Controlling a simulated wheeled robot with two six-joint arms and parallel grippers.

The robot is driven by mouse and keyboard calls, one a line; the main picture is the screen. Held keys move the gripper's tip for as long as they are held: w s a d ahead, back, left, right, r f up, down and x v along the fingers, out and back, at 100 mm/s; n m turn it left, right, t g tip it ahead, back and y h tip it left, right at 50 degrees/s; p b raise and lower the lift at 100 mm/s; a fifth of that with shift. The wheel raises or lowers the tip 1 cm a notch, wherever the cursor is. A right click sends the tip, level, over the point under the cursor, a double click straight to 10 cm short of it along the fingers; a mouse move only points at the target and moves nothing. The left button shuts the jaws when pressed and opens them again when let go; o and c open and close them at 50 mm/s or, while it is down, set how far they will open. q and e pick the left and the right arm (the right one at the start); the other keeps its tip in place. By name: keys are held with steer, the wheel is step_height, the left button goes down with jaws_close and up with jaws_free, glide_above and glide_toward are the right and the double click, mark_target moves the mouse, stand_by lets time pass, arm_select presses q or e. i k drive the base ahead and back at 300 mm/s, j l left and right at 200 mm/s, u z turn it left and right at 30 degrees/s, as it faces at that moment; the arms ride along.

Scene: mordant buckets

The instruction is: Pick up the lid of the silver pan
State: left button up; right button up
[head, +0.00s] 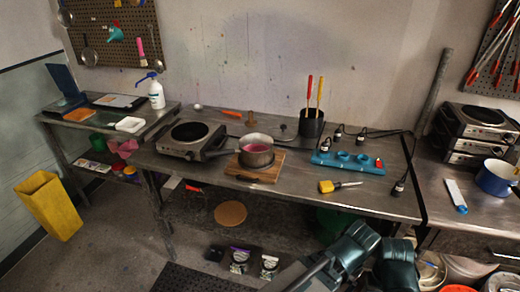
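The silver pan (257,152) stands on a wooden board (268,172) on the middle metal table in the head view. It looks uncovered, with pink content showing inside, and its dark handle points left. I cannot make out a lid on it. A small dark flat item (286,131) lies behind the pan to the right; it is too small to tell whether it is a lid. Dark teal parts of my arms show at the bottom right, in front of the table. I see no fingertips of either gripper, and nothing held.
A hot plate (190,138) stands left of the pan. A dark pot (312,123) with red and yellow handles stands behind. A blue tray (348,161), small bottles and a yellow-handled brush (338,186) lie right. The table's front right has bare room. A blue pot (496,178) stands far right.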

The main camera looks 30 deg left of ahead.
mark_target(283, 132)
steer(key=j, duration=1.2)
steer(key=k+j, duration=0.1)
steer(key=j, duration=1.05)
